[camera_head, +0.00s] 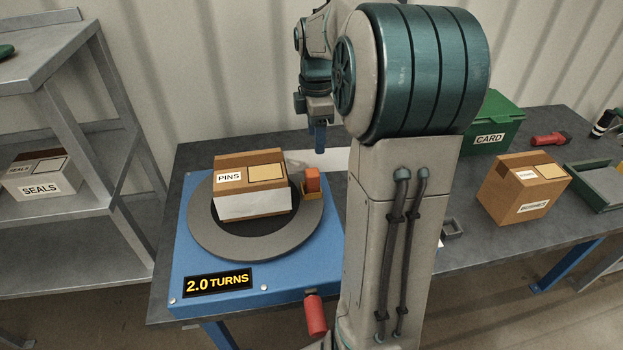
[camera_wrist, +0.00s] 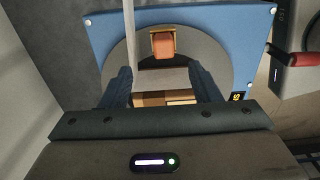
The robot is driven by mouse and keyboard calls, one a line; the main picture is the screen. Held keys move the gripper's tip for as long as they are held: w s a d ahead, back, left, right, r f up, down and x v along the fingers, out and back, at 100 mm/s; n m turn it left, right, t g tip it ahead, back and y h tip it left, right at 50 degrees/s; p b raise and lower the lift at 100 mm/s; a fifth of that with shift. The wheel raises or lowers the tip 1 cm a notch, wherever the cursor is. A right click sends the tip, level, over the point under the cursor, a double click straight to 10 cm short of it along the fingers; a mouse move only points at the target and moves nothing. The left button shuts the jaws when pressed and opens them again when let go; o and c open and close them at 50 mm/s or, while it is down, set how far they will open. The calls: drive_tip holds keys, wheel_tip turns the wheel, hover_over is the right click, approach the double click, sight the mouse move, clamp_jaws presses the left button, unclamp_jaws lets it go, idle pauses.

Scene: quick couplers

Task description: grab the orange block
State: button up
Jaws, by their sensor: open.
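The orange block (camera_head: 312,179) stands on the right side of the grey ring of the turntable (camera_head: 255,247), in a small yellow-brown holder (camera_head: 312,195). In the wrist view the orange block (camera_wrist: 163,46) shows at the top middle, in its holder. My gripper (camera_head: 320,138) is above and behind the turntable in the head view, pointing down, apart from the block. In the wrist view my gripper (camera_wrist: 165,82) is open, its two dark fingers apart with nothing held between them. The block's underside is hidden by the holder.
A box marked PINS (camera_head: 240,176) sits on the turntable beside the block. The blue base (camera_head: 190,262) carries a "2.0 TURNS" display (camera_head: 217,283) and a red handle (camera_head: 315,315). A green CARD box (camera_head: 492,122) and a cardboard box (camera_head: 522,190) stand at right.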

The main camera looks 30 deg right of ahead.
sight(312, 172)
wheel_tip(312, 172, down, 7)
drive_tip(key=shift+a+r, duration=0.1)
drive_tip(key=shift+s+a+f, duration=0.1)
drive_tip(key=shift+a+f, duration=0.15)
drive_tip(key=shift+f, duration=1.1)
drive_tip(key=shift+s+a+f, duration=0.1)
drive_tip(key=shift+a+f, duration=0.1)
drive_tip(key=shift+f, duration=1.15)
drive_tip(key=c, duration=1.1)
drive_tip(key=shift+c, duration=0.3)
drive_tip(key=shift+r, duration=0.15)
